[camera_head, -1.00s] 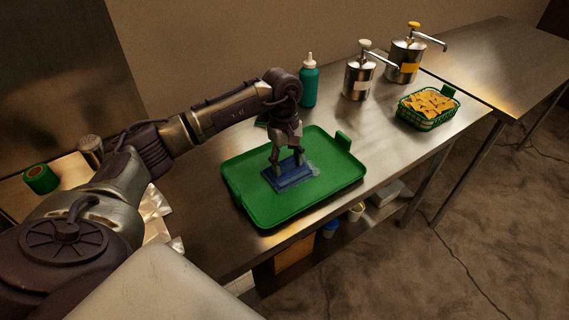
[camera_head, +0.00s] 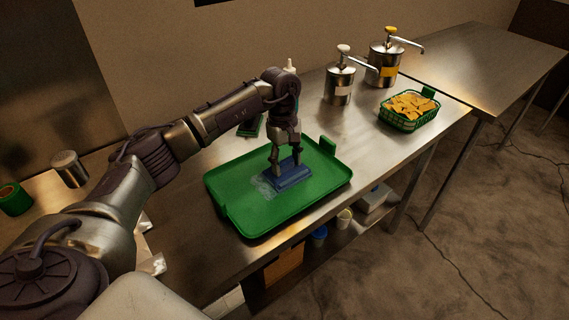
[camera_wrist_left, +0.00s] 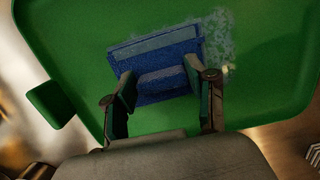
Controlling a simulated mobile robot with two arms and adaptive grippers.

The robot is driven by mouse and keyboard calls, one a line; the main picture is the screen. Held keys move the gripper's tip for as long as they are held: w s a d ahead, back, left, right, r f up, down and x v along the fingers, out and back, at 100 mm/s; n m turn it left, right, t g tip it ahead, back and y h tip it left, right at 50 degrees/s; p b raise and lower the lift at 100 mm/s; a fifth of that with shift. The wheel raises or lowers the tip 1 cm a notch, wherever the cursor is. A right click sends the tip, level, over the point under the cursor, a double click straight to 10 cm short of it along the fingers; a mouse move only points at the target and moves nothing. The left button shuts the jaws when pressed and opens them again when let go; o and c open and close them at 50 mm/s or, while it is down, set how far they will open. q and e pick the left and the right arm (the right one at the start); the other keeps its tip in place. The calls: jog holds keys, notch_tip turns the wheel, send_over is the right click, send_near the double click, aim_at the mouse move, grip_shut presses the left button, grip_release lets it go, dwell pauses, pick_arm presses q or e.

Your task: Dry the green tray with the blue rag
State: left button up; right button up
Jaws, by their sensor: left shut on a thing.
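The green tray (camera_head: 240,208) lies flat on the steel counter, with a raised rim and upright tabs at its ends. The blue rag (camera_head: 291,178) is a folded pad on the tray floor, right of its middle. My left gripper (camera_head: 287,166) comes down from above and is shut on the rag. In the left wrist view, the rag (camera_wrist_left: 158,48) sits between the fingers of the left gripper (camera_wrist_left: 165,90). A pale wet patch (camera_head: 263,186) shows on the tray beside the rag, and also in the left wrist view (camera_wrist_left: 222,40). My right gripper is not in view.
Two steel pump dispensers (camera_head: 339,86) (camera_head: 384,66) and a green basket of chips (camera_head: 410,108) stand at the back right. A bottle is mostly hidden behind my left arm. A green roll (camera_head: 14,199) and a metal canister (camera_head: 69,169) stand at the left.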

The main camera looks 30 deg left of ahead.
aim_at(272, 180)
pick_arm(q)
jog(key=shift+s, duration=0.15)
jog(key=shift+s+a+p, duration=0.15)
jog(key=shift+s+a, duration=0.2)
jog(key=shift+s, duration=0.4)
jog(key=shift+s+a+p, duration=0.1)
jog(key=shift+s+a, duration=0.2)
jog(key=shift+s, duration=0.45)
jog(key=shift+s+a+p, duration=0.15)
jog(key=shift+s+a, duration=0.2)
jog(key=shift+s, duration=0.4)
jog(key=shift+w+d+f+b, duration=0.1)
jog(key=shift+w+d+b, duration=0.2)
jog(key=shift+w, duration=0.3)
jog(key=shift+w+d+b, duration=0.25)
jog(key=shift+w+b, duration=0.05)
jog(key=shift+w, duration=0.3)
jog(key=shift+w+d+f+b, duration=0.1)
jog(key=shift+w+d+b, duration=0.2)
jog(key=shift+w, duration=0.3)
jog(key=shift+w+d+r, duration=0.1)
jog(key=shift+w+d, duration=0.05)
jog(key=shift+w, duration=0.3)
